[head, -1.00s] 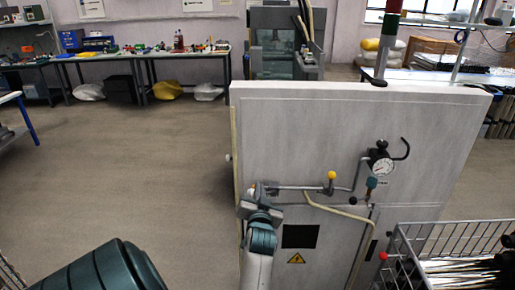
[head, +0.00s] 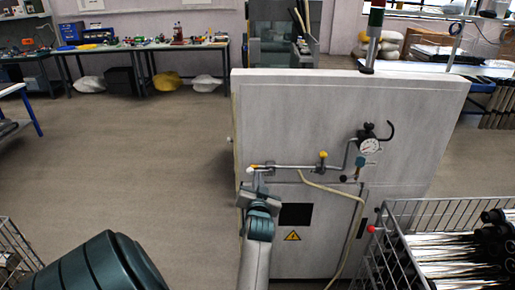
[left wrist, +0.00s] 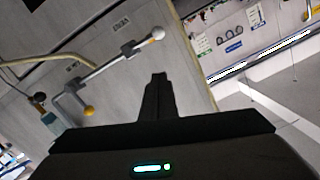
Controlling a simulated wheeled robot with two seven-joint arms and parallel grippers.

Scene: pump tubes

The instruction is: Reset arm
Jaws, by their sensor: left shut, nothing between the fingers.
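My left gripper (head: 257,181) is in front of the left part of the grey-white cabinet (head: 290,110), just below the left end of the metal pipe lever (head: 283,167). In the left wrist view its dark fingers (left wrist: 158,80) are together with nothing between them. There the lever (left wrist: 115,58) and its white end knob (left wrist: 157,34) lie beyond the fingertips, apart from them in the picture. I cannot tell the exact gap in depth. A yellow knob (head: 323,155) stands on the pipework and also shows in the left wrist view (left wrist: 89,111). My right gripper is not in view.
A pressure gauge (head: 369,146) and a beige hose (head: 345,196) are on the cabinet front. A wire basket (head: 400,250) with dark-ended metallic tubes (head: 465,250) stands at lower right. Another wire basket edge (head: 14,250) shows at lower left. The floor (head: 130,170) on the left is open.

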